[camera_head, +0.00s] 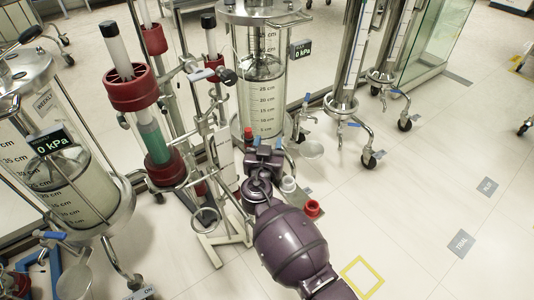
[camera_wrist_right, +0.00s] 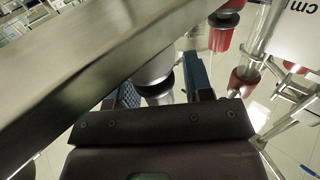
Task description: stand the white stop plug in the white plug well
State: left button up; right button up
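My right gripper (camera_head: 268,150) is low among the glass columns in the head view, its fingers partly hidden by its own body. In the right wrist view its two blue-padded fingers (camera_wrist_right: 165,88) stand apart. A white, round piece with a black ring (camera_wrist_right: 154,76), perhaps the white stop plug, shows between them. A narrow gap shows at its right side; contact on the left is unclear. A small white cup (camera_head: 289,184), possibly the white plug well, stands just right of the gripper. My left gripper is not in view.
A red cup (camera_head: 312,208) stands right of the white one. A graduated glass column (camera_head: 263,95) and metal stands (camera_head: 207,222) crowd the back and left. Open floor with a yellow square (camera_head: 362,277) lies to the right.

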grip_shut()
